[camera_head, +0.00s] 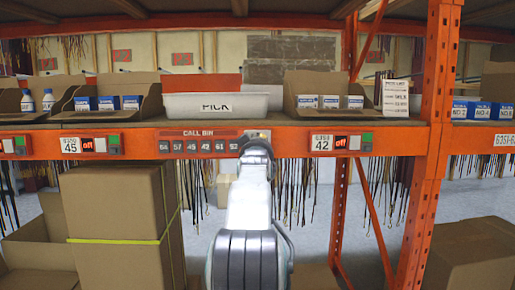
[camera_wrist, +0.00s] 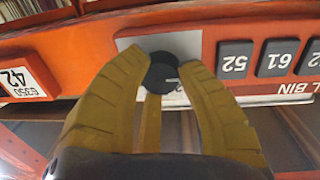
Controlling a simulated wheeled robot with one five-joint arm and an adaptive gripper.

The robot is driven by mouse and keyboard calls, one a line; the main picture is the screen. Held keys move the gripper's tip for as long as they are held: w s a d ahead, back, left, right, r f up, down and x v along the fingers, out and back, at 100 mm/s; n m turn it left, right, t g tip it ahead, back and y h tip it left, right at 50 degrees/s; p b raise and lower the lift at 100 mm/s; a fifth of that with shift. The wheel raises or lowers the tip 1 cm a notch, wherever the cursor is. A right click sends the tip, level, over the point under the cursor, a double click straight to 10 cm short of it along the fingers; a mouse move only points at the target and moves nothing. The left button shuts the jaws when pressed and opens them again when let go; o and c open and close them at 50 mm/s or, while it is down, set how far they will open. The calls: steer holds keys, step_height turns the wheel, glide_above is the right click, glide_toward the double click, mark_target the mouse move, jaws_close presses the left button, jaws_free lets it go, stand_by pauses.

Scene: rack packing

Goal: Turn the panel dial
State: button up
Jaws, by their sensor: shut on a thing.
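The panel dial is a round black knob (camera_wrist: 160,75) with a short light mark, set on a grey plate on the orange shelf beam, in the wrist view. My gripper (camera_wrist: 163,68) has yellow-brown fingers closed around the dial, one on each side, with a third finger below it. In the head view my gripper (camera_head: 257,146) reaches up to the right end of the red CALL BIN panel (camera_head: 200,133), and it hides the dial there. The grey plate (camera_head: 258,134) shows just above it.
Dark number tiles (camera_wrist: 235,60) sit beside the dial. The label 42 (camera_head: 321,141) with a red "off" display is to the right on the beam. A white PICK bin (camera_head: 215,105) and open cartons (camera_head: 325,95) stand on the shelf above. A tall box (camera_head: 115,200) stands below left.

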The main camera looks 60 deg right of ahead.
steer(key=shift+r+m, duration=0.15)
steer(key=shift+m, duration=3.25)
steer(key=o, duration=1.2)
steer(key=shift+w, duration=0.1)
steer(key=shift+y, duration=0.3)
steer(key=shift+v, duration=6)
steer(key=shift+o, duration=0.2)
